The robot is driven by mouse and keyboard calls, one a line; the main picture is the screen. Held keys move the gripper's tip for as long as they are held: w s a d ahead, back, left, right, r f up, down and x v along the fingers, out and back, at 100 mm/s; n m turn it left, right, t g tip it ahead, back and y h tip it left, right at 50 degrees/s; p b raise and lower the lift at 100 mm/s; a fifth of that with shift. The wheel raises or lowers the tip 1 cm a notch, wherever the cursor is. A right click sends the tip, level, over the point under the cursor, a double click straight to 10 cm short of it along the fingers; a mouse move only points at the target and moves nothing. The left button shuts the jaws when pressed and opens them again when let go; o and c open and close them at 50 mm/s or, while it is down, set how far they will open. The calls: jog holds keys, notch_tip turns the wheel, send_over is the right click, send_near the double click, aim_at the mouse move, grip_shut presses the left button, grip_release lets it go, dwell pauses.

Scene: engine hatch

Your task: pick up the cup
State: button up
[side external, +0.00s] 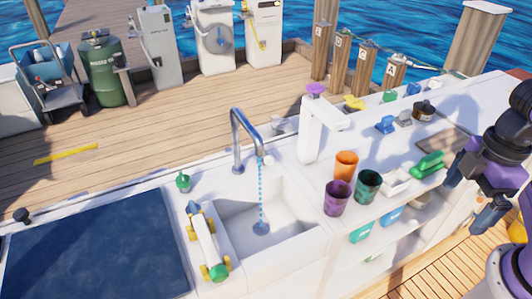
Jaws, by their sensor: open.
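Three cups stand close together on the white counter just right of the sink. One is an orange cup (346,165) at the back, one a purple cup (337,198) at the front left, and one a dark green cup (368,186) at the right. All are upright. My gripper (467,193) is at the right side of the view, clearly apart from the cups and to their right. Its dark fingers are open, and I see nothing between them.
The sink (232,229) with a tall grey faucet (240,140) is left of the cups. A white post (315,135) rises behind them. A green brush-like item (429,165) and white pieces (396,180) lie between the cups and my gripper. A yellow-wheeled item (207,246) is left of the sink.

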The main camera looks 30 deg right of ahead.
dwell(0.3)
jog(key=w+d+f+n+t+h, duration=0.4)
jog(key=w+h, duration=0.2)
jog(key=w+d+f+n+t+h, duration=0.3)
jog(key=w+d+f+t+h, duration=0.1)
jog(key=w+h, duration=0.25)
jog(key=w+a+f+n+t+y, duration=0.25)
jog(key=w+f+n+t, duration=0.2)
jog(key=n, duration=0.25)
jog(key=n+t+y, duration=0.3)
jog(key=n+y, duration=0.3)
jog(key=n, duration=0.1)
send_near(363, 174)
jog(key=r, duration=0.1)
jog(key=shift+s+d+f+y, duration=0.2)
jog(key=shift+s+f+y, duration=0.1)
jog(key=shift+f, duration=0.15)
jog(key=shift+x, duration=3.7)
